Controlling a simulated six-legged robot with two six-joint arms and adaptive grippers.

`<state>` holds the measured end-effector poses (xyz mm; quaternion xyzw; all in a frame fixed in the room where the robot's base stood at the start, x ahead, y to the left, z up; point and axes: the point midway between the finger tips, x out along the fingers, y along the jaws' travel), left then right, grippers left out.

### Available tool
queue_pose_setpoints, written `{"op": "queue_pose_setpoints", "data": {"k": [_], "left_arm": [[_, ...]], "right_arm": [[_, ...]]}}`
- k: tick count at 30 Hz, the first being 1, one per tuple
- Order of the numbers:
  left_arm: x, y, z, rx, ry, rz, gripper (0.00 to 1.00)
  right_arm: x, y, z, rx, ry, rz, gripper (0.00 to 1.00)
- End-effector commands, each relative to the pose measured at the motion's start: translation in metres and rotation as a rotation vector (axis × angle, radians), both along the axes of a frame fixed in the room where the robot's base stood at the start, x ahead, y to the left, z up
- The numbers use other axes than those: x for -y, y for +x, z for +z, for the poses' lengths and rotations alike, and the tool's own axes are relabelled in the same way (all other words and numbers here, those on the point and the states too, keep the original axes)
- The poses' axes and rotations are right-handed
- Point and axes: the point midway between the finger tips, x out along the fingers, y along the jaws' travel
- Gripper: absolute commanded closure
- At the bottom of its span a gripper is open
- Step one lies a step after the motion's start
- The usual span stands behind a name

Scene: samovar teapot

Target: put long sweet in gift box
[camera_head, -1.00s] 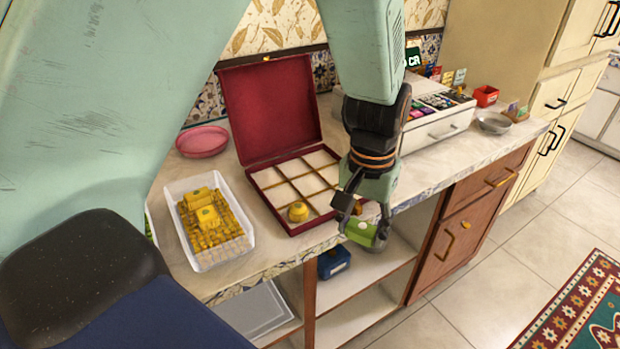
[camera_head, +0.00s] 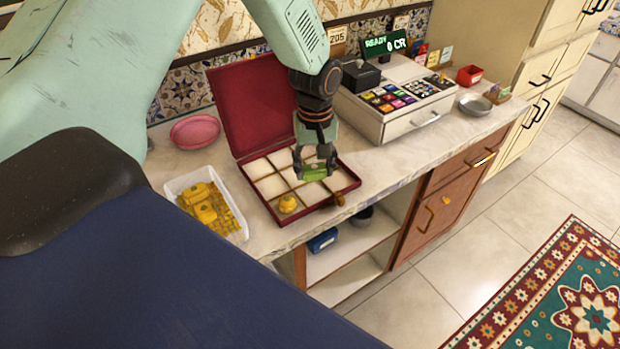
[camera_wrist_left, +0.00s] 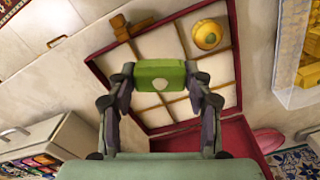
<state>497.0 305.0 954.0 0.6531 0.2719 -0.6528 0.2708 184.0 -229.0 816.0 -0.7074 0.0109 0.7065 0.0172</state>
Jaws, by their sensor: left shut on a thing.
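My left gripper (camera_head: 316,166) is shut on a green sweet (camera_head: 314,173) with a pale mark on it, held over the gift box. In the left wrist view the green sweet (camera_wrist_left: 160,75) sits crosswise between the fingertips of the left gripper (camera_wrist_left: 160,80). The gift box (camera_head: 340,204) is dark red, its lid (camera_head: 243,105) standing open at the back. Its tray is split into pale square compartments by thin dividers. A round yellow sweet (camera_head: 288,204) lies in a front-left compartment; it also shows in the left wrist view (camera_wrist_left: 207,35). The right gripper does not show.
A clear tray (camera_head: 176,183) of yellow sweets stands left of the box, a pink plate (camera_head: 195,131) behind it. A cash register (camera_head: 398,125) stands to the right, with a grey bowl (camera_head: 475,105) and red container (camera_head: 469,75) beyond. The counter's front edge is close to the box.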

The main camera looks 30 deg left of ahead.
Motion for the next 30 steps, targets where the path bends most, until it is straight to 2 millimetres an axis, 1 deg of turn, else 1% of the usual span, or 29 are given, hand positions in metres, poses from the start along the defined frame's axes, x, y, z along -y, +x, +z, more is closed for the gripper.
{"op": "queue_pose_setpoints", "data": {"k": [1, 3, 8, 11, 15, 17, 23, 28, 29, 30], "left_arm": [[0.000, 0.000, -0.010, -0.002, 0.001, 0.000, 0.76], [0.000, 0.001, -0.017, 0.000, 0.001, -0.001, 0.76], [0.000, 0.002, -0.027, -0.001, 0.001, -0.003, 0.76], [0.000, 0.003, -0.038, -0.001, 0.001, -0.003, 0.76], [0.000, 0.003, -0.057, -0.001, 0.001, -0.003, 0.76], [0.000, 0.004, -0.060, 0.002, 0.001, -0.002, 0.76], [0.000, 0.004, -0.060, 0.002, 0.001, -0.002, 0.76], [0.000, 0.003, -0.064, 0.001, 0.000, -0.002, 0.76], [0.000, 0.003, -0.063, 0.001, 0.000, -0.002, 0.47], [0.000, 0.003, -0.063, 0.001, 0.000, -0.002, 0.43]], "right_arm": [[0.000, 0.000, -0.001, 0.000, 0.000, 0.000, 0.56], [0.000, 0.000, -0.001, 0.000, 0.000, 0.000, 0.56], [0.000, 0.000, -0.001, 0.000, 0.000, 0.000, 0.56], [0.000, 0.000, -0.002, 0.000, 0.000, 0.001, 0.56], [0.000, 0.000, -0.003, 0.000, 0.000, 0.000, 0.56], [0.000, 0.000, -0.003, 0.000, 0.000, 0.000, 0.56], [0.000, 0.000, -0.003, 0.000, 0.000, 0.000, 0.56], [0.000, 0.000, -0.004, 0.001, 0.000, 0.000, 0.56], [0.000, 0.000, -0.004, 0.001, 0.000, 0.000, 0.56], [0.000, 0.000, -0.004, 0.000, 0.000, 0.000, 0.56]]}}
